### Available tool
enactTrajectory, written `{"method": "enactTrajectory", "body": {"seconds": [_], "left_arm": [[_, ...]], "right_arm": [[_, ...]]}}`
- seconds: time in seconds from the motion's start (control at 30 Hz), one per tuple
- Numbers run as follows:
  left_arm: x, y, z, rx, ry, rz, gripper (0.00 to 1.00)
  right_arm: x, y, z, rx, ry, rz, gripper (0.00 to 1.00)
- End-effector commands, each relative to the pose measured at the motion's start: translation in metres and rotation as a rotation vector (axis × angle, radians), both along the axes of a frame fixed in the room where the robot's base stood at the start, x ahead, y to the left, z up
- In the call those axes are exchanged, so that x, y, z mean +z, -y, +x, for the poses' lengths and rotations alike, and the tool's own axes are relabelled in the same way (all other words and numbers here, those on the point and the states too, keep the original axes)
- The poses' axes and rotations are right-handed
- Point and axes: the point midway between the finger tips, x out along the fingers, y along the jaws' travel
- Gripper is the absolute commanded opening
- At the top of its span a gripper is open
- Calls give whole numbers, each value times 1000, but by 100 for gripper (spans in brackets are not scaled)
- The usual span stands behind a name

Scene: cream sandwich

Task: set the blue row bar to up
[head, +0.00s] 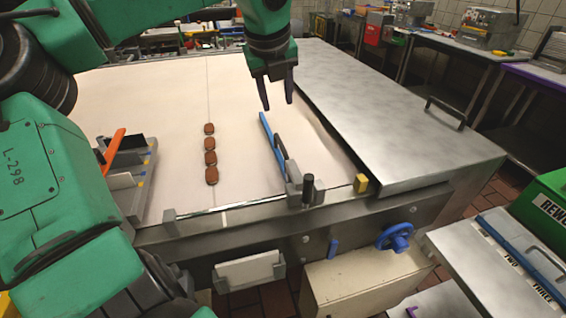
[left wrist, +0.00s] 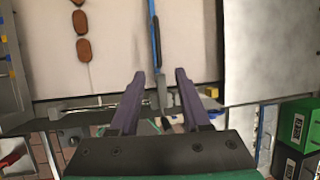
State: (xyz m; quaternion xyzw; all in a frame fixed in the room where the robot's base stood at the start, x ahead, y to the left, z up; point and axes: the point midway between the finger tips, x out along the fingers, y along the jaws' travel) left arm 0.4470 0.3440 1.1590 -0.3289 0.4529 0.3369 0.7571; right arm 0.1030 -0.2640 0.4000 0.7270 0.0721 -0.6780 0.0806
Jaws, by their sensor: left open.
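The blue row bar (head: 267,134) is long and thin and runs away from a grey bracket (head: 294,182) at the near edge of the white surface. It looks low along the surface; its exact tilt is hard to tell. A dark grip-like piece (head: 280,145) is beside it. My left gripper (head: 277,105) is open and empty above the bar's far end, pointing down. In the left wrist view the blue bar (left wrist: 156,42) shows between and beyond the open dark fingers, apart from them. My right gripper is not in view.
Several brown biscuits (head: 210,157) lie in a row on the white surface (head: 160,100). An orange bar (head: 114,146) stands at its left. A steel cover (head: 385,120) with a handle lies to the right. A yellow block (head: 360,183) and blue handwheel (head: 396,237) are at the near side.

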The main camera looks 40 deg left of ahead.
Motion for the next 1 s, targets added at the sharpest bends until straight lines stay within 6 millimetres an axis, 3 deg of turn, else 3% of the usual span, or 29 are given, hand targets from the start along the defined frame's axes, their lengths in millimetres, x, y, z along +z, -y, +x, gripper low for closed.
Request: {"method": "enactTrajectory", "body": {"seconds": [0.03,0.1,0.27,0.7,0.83,1.0], "left_arm": [[-28,0,0,0,1,0,47],[-33,0,0,0,1,0,47],[-38,-2,4,0,-1,-1,47],[-136,-25,43,-1,-5,-2,47],[-154,-29,51,0,-1,-2,47],[-160,-31,53,-1,2,-1,47]], "right_arm": [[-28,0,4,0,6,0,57],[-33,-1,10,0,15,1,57],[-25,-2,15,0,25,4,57],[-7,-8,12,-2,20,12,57],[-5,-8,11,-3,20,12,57],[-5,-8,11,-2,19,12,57]]}}
